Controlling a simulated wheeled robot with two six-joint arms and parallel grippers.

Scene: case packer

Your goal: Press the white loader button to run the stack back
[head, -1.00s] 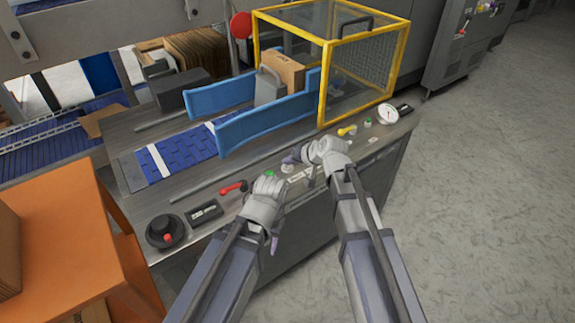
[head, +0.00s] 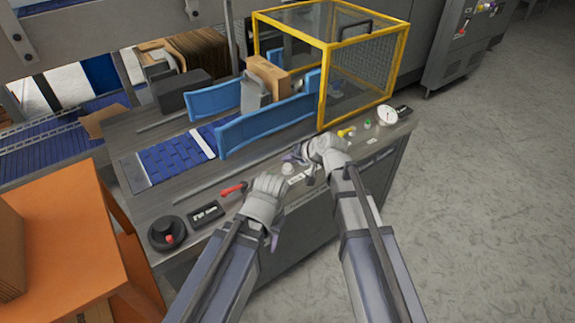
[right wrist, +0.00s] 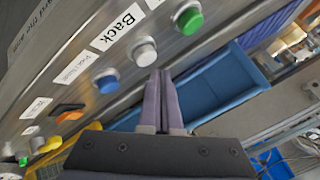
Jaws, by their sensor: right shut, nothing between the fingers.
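The white loader button (right wrist: 144,51) sits beside a "Back" label on the sloped panel. In the head view a white button (head: 288,169) shows between my grippers. My right gripper (right wrist: 160,72) is shut and empty, its tips very close to the white button; I cannot tell whether they touch. In the head view my right gripper (head: 291,157) is over the panel edge. The stack is a brown carton (head: 268,75) by a grey pusher plate (head: 256,94) between blue side guides (head: 265,124). My left gripper (head: 265,190) is near the red handle; its jaw opening is unclear.
A green button (right wrist: 188,17) and a blue button (right wrist: 107,80) flank the white one. A red handle (head: 233,188) and a black knob (head: 167,233) are on the left of the panel. A yellow-framed guard (head: 322,80) stands behind. An orange table (head: 70,220) is at left.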

